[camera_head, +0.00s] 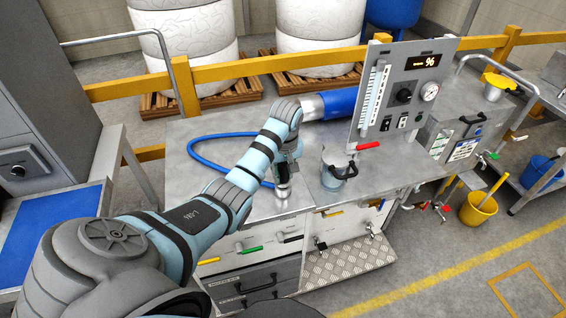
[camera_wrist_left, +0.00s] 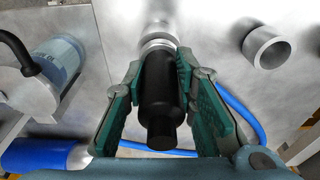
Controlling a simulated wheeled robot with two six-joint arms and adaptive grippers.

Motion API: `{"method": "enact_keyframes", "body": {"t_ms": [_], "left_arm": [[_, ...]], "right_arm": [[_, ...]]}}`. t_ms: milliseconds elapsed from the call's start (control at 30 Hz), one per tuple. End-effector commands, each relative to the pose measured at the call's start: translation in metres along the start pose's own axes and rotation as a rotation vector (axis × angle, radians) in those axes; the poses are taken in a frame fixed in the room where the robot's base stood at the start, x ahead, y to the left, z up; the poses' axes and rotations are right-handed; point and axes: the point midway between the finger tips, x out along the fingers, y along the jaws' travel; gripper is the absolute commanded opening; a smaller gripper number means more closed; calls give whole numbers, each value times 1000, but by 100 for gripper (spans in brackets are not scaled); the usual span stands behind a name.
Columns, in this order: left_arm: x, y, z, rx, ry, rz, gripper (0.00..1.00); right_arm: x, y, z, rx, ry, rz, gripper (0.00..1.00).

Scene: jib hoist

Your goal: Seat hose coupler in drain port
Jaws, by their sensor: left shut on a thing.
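My left gripper (camera_head: 284,172) is shut on the hose coupler, a black cylinder with a silver end (camera_head: 281,192), over the front part of the bench. In the left wrist view the teal fingers (camera_wrist_left: 168,98) grip the black coupler body (camera_wrist_left: 158,98) from both sides. Its silver end points away from the camera, and I cannot tell whether it touches the surface beyond. An open grey pipe stub (camera_wrist_left: 268,47) stands to the right of the coupler, apart from it. I cannot tell whether this stub is the drain port. My right gripper is not in view.
A blue hose (camera_head: 198,157) loops over the bench (camera_head: 222,128). Right of the gripper stands a canister with a black handle (camera_head: 338,172). A blue cylinder (camera_head: 341,103) lies behind. A gauge panel (camera_head: 405,92) stands to the right. Handled valves (camera_head: 250,249) line the front.

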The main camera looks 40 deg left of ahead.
Motion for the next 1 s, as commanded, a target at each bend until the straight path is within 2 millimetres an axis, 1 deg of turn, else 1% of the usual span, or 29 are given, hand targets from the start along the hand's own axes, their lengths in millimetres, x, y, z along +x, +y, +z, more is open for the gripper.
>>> {"method": "enact_keyframes", "body": {"t_ms": [167,200,333,833,933,1000], "left_arm": [[7,0,1,0,1,1,0],[7,0,1,0,1,1,28],[6,0,1,0,1,1,48],[5,0,0,0,1,0,48],[-2,0,-1,0,1,0,48],[-12,0,-2,0,3,2,48]], "right_arm": [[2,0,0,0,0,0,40],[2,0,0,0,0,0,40],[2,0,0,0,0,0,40],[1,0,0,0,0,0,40],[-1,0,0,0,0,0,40],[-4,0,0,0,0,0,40]]}}
